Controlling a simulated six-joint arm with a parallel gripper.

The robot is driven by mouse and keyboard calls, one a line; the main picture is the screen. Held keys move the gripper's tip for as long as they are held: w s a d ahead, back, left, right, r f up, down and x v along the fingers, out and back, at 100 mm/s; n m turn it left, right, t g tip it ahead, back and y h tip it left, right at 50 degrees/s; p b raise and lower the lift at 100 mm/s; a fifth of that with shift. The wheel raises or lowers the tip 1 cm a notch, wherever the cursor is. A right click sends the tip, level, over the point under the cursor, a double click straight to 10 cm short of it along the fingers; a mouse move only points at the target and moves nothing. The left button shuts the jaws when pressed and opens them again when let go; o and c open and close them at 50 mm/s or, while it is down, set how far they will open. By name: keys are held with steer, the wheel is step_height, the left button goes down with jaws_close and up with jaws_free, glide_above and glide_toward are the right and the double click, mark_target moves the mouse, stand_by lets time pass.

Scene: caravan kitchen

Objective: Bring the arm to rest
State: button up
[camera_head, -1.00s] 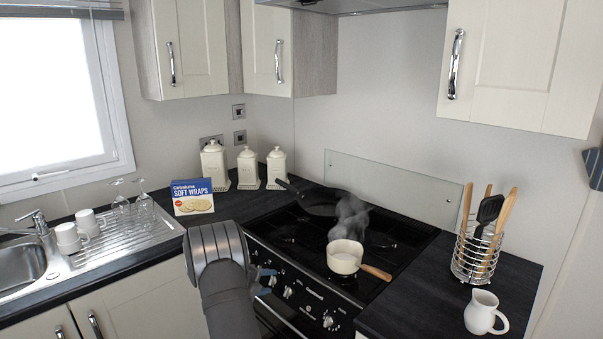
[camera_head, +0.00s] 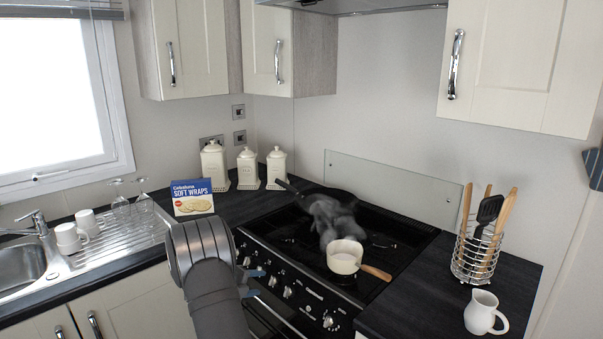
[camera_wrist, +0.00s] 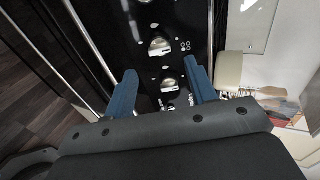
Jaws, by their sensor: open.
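My gripper (camera_wrist: 160,88) shows in the wrist view with its two blue fingers apart and nothing between them. Behind the fingers is the black oven front with its metal knobs. In the head view my grey arm rises from the bottom edge in front of the oven, and the blue fingertips (camera_head: 254,282) show just right of it, close to the cooker's front panel. Whether they touch the panel I cannot tell. Most of the gripper is hidden behind my arm.
A cream saucepan (camera_head: 344,258) with a wooden handle and a dark frying pan (camera_head: 330,200) sit on the black hob (camera_head: 405,238), with grey steam above. A wraps box (camera_head: 192,198) stands on the counter behind my arm. A utensil rack (camera_head: 474,257) and white jug (camera_head: 481,313) stand right.

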steer(key=v, duration=1.1)
glide_toward(271, 281)
steer(key=x, duration=0.9)
steer(key=shift+w+d+f, duration=0.1)
steer(key=shift+d+f, duration=0.15)
steer(key=shift+f, duration=0.05)
steer(key=shift+a+r+n, duration=0.15)
steer(key=shift+n, duration=0.75)
steer(key=n, duration=0.7)
steer(key=shift+t, duration=0.3)
steer(key=n, duration=0.4)
steer(key=shift+a+n, duration=0.1)
steer(key=shift+n, duration=2.4)
